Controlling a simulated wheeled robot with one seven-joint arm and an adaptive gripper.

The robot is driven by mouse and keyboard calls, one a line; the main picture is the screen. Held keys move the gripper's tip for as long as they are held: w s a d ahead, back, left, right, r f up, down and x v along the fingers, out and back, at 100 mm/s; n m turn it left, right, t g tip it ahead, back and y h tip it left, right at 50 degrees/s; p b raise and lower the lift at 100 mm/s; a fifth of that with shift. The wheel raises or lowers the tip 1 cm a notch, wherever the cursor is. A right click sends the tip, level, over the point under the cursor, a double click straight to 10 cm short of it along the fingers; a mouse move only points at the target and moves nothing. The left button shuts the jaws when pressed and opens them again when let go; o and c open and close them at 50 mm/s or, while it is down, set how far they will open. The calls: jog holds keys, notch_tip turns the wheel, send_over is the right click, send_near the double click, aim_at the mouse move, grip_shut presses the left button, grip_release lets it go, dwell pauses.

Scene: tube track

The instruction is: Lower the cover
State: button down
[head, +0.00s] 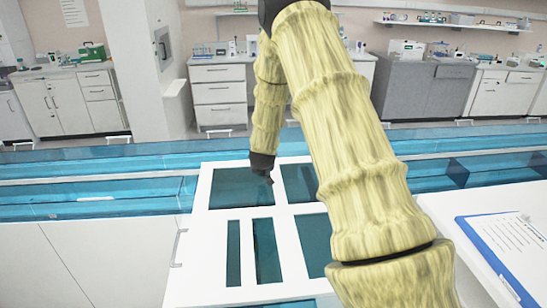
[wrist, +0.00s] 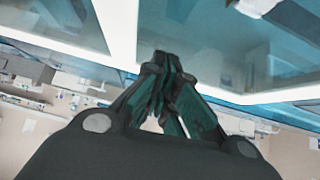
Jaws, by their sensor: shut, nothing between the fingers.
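A white-framed panel (head: 218,222) with dark teal panes lies in the middle of the head view, in front of the blue track. I take it for the cover; I cannot tell its exact tilt. My gripper (head: 268,180) is shut and empty, and points down in front of the panel's far left pane. In the wrist view, my gripper (wrist: 165,62) shows closed fingers beside the white frame (wrist: 120,28) and its glassy panes. I cannot tell whether the fingertips touch the panel. My arm hides part of the panel's right side.
A clipboard (head: 505,248) lies on a white surface at the right. Lab counters with drawers (head: 218,90) line the back wall, beyond open floor.

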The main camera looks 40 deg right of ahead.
notch_tip(320, 180, up, 2)
jog(key=shift+r+p, duration=0.1)
jog(key=shift+p, duration=0.25)
jog(key=shift+s+a+r+b, duration=0.15)
jog(key=shift+s+b, duration=0.05)
jog(key=shift+b, duration=0.15)
jog(key=b+v, duration=0.2)
jog(key=v, duration=0.7)
jog(key=shift+r, duration=0.25)
jog(key=shift+s+f, duration=0.1)
jog(key=shift+s, duration=0.05)
